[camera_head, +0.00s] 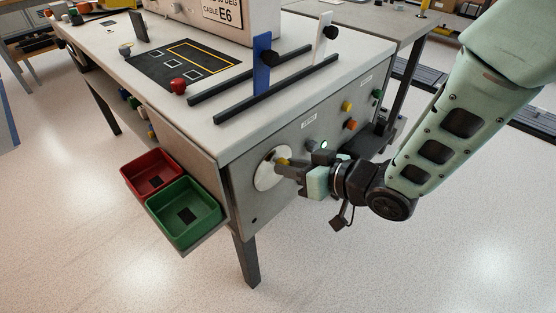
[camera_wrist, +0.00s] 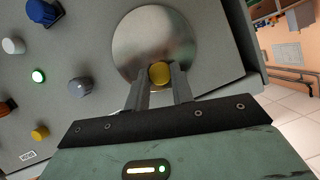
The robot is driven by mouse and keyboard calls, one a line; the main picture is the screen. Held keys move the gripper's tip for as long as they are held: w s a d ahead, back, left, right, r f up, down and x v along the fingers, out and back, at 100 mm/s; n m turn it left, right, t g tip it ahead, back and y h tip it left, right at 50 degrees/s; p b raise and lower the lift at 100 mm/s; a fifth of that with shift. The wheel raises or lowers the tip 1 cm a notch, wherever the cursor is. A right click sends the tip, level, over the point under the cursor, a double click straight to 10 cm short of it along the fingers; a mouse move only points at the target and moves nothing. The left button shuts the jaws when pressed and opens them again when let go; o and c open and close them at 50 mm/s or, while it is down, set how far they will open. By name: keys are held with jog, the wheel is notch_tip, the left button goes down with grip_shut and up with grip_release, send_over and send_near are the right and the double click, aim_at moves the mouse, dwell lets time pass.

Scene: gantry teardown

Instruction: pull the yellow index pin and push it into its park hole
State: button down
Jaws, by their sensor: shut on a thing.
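The yellow index pin (camera_wrist: 160,74) is a round yellow knob in front of a round silver metal disc (camera_wrist: 150,30) on the table's grey side panel. In the head view, the yellow pin (camera_head: 283,162) shows at the disc (camera_head: 268,172). My gripper (camera_wrist: 163,84) is shut on the pin, with one finger on each side of it. In the head view, my gripper (camera_head: 288,166) reaches the disc from the right. How deep the pin sits is hidden behind its knob. I cannot make out the park hole.
Several knobs, including an orange one (camera_head: 351,125) and a yellow one (camera_head: 347,106), and a lit green-white lamp (camera_head: 324,145) are on the same panel. A red bin (camera_head: 128,176) and a green bin (camera_head: 153,208) hang left of the corner. The floor in front is clear.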

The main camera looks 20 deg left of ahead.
jog(key=s+d, duration=0.2)
jog(key=d, duration=0.4)
jog(key=shift+s+d, duration=0.25)
jog(key=shift+s, duration=0.1)
dwell(0.5)
